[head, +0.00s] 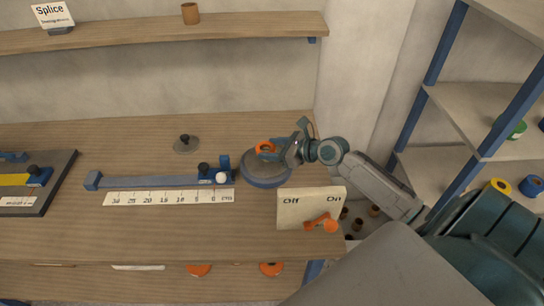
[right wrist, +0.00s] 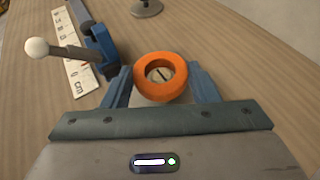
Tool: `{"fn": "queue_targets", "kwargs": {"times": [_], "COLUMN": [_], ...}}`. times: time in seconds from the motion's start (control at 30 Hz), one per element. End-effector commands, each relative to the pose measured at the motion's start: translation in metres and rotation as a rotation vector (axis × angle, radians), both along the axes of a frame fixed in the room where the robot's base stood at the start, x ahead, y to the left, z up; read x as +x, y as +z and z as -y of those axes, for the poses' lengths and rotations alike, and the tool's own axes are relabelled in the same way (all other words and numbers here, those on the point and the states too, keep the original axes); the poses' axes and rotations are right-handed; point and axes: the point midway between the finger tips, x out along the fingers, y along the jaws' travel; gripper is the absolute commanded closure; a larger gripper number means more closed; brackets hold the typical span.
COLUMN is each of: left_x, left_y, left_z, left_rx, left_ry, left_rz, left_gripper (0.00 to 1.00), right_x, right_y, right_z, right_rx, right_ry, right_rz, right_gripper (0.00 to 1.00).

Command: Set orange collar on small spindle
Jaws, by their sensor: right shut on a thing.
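The orange collar (head: 265,148) is in the jaws of my right gripper (head: 283,152), above the round grey turntable-like base (head: 267,180). In the right wrist view the collar (right wrist: 147,90) sits between the two blue fingers of my right gripper (right wrist: 163,85). A pale round top with a dark slot (right wrist: 160,74), perhaps the small spindle, shows through the collar's hole. I cannot tell whether the collar is around it or just above it. The spindle's sides are hidden. My left gripper is not in view.
A blue stop rail (head: 150,181) with a ruler (head: 168,197) lies left of the base. A grey knobbed disc (head: 187,147) stands behind it. An Off/On panel (head: 300,208) with an orange lever (head: 321,222) is in front. Shelves (head: 470,107) stand right.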

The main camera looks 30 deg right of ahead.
Motion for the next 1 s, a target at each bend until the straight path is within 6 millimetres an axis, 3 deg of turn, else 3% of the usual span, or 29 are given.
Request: {"fn": "queue_targets", "kwargs": {"times": [0.2,0.6,0.63,0.73,1.0], "left_x": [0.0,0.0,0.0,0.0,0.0], "left_y": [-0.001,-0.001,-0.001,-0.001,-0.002], "left_z": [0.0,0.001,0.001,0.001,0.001], "left_rx": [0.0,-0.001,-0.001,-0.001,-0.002], "left_ry": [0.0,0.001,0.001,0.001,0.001], "left_rz": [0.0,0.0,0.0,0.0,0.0], "left_gripper": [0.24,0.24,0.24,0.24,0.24], "right_x": [0.0,0.0,0.0,0.0,0.0], "right_y": [-0.03,-0.036,-0.036,-0.036,-0.036], "right_z": [0.0,0.0,0.0,0.0,0.0], "right_rx": [0.004,0.002,0.002,0.002,0.001], "right_ry": [-0.002,-0.001,-0.001,-0.001,0.0], "right_rz": [-0.002,-0.001,-0.001,-0.001,0.0], "right_gripper": [0.68,0.68,0.43,0.25,0.25]}}
